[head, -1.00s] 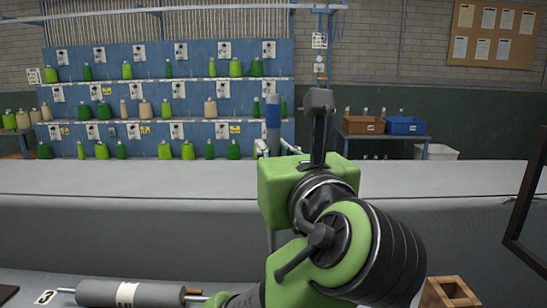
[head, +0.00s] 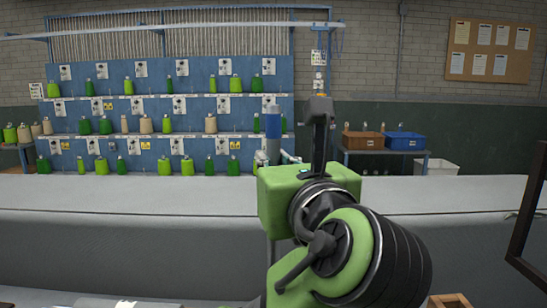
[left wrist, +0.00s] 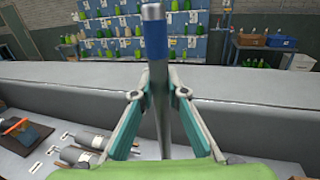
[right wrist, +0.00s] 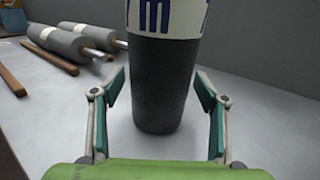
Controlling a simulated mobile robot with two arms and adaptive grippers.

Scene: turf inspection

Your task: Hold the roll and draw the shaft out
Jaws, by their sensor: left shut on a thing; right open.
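The shaft (left wrist: 155,40) is a grey bar with a blue band and a pale tip, upright in the left wrist view. My left gripper (left wrist: 160,82) is shut on it below the blue band. In the head view the shaft (head: 272,125) and my left gripper (head: 276,157) show beyond my green arm. The roll (right wrist: 160,85) is dark grey with a white, blue-lettered label, standing upright on a pale surface in the right wrist view. My right gripper (right wrist: 158,88) is open, with a finger to each side of the roll. The roll's top is out of frame.
Other grey rolls (right wrist: 60,42) with shaft ends lie at the left in the right wrist view, beside wooden strips (right wrist: 12,82). A long grey ledge (head: 120,195) crosses the head view. Shelves of green and tan cones (head: 165,110) stand behind. A dark frame (head: 528,225) is at right.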

